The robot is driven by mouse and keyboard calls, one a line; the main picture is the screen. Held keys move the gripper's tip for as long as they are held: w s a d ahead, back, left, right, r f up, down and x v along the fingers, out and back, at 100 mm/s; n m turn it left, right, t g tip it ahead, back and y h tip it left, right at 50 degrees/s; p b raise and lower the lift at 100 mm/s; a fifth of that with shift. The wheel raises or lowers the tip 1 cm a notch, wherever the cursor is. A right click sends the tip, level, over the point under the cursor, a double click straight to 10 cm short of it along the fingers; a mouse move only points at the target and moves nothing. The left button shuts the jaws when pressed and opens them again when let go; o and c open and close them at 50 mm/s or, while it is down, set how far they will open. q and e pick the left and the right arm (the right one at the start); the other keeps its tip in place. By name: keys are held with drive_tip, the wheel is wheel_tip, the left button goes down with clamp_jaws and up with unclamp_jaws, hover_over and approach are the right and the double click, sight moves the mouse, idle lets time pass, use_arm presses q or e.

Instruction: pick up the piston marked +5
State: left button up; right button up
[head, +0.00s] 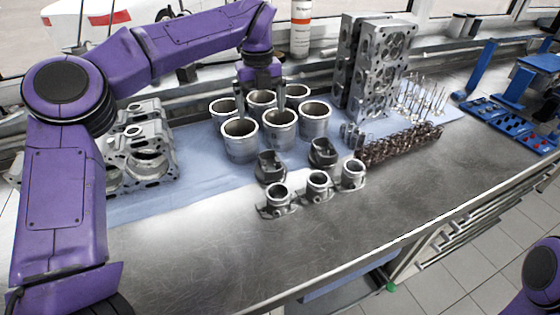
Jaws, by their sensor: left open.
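Two dark pistons stand on the bench in front of the metal cylinder liners: a left one (270,168) and a right one (322,153). No +5 mark can be read on either, so I cannot tell which piston bears it. My left gripper (263,86) is open, pointing down over the back of the liner group (240,140). It is behind and above the pistons, apart from them. Whether its fingers touch a liner cannot be told. My right gripper is out of view; only a purple part of my right arm shows at the lower right.
Several small metal ring-shaped parts (318,185) stand in front of the pistons. An engine block part (145,155) lies at left. Cylinder heads (370,65), valves (424,98) and a camshaft row (400,145) are at right. The bench front (230,255) is clear.

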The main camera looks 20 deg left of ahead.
use_arm(q)
wheel_tip(320, 180, down, 8)
drive_tip(key=w+b, duration=0.3)
drive_tip(key=b, duration=0.3)
drive_tip(key=p, duration=0.2)
hover_over(271, 169)
wheel_tip(271, 169, down, 10)
drive_tip(key=shift+r, duration=0.25)
drive_tip(key=shift+a+f, duration=0.1)
drive_tip(key=shift+f, duration=0.15)
drive_tip(key=c, duration=1.5)
drive_tip(key=shift+w, duration=0.1)
clamp_jaws()
drive_tip(key=shift+r, duration=0.15)
